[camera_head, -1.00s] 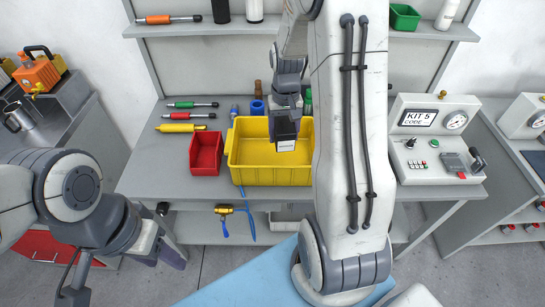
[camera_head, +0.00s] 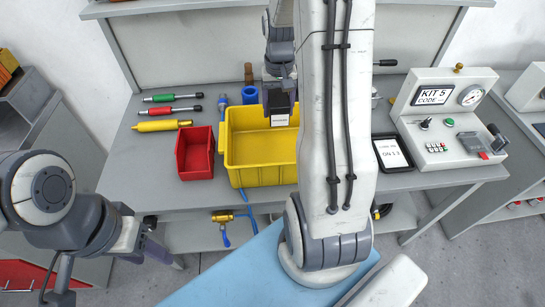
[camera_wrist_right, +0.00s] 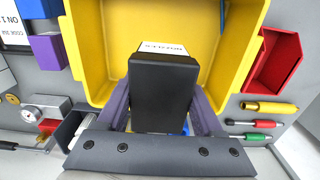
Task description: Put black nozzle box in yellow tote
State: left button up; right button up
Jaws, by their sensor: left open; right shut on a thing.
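The black nozzle box (camera_head: 279,105), with a white label, is in my right gripper (camera_head: 280,90). In the right wrist view the same black box (camera_wrist_right: 160,88) sits between the two fingers of the right gripper (camera_wrist_right: 163,108), which are shut on it. The yellow tote (camera_head: 240,178) stands on the bench, and the box is over its rear part. The tote (camera_wrist_right: 83,50) also shows beyond the box in the right wrist view. My right arm hides the tote's right side. My left gripper (camera_head: 165,255) is at the lower left, away from the bench top, open and empty.
A red bin (camera_head: 195,153) stands just left of the tote. Red, green and yellow tools (camera_head: 163,125) lie left of it. A blue cylinder (camera_head: 250,95) stands behind the tote. A tablet (camera_head: 392,153) and a test console (camera_head: 447,120) are on the right.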

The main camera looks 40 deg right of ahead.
jog(key=b, duration=0.5)
send_near(276, 154)
notch_tip(276, 154, down, 6)
jog(key=shift+r+p, duration=0.1)
jog(key=shift+p, duration=0.3)
jog(key=shift+f, duration=0.25)
jog(key=shift+f, duration=0.15)
jog(key=o, duration=1.5)
